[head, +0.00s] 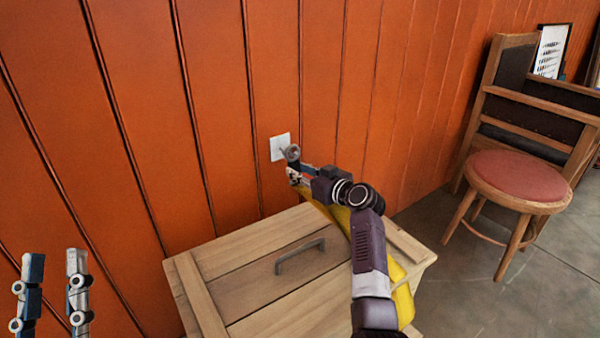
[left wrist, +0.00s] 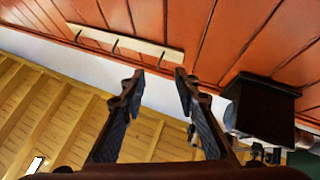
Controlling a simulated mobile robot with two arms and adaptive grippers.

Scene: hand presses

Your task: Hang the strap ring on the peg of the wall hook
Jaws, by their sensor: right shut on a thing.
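The wall hook is a small white plate (head: 279,147) on the orange wall, with a short peg that is hard to make out. My right gripper (head: 294,172) is shut on the strap near a small grey ring (head: 292,152), just at the plate's lower right. I cannot tell whether the ring is around the peg or only in front of it. The yellow strap (head: 403,301) hangs down behind my right arm, partly hidden, over the chest. My left gripper (head: 54,268) is open and empty at the lower left; its parted fingers also show in the left wrist view (left wrist: 160,75).
A wooden chest (head: 245,275) with a dark handle stands against the wall below the plate. A chair and a red-topped stool (head: 515,177) are at the right. The left wrist view shows a pale hook rail (left wrist: 126,43) and a dark box (left wrist: 262,108).

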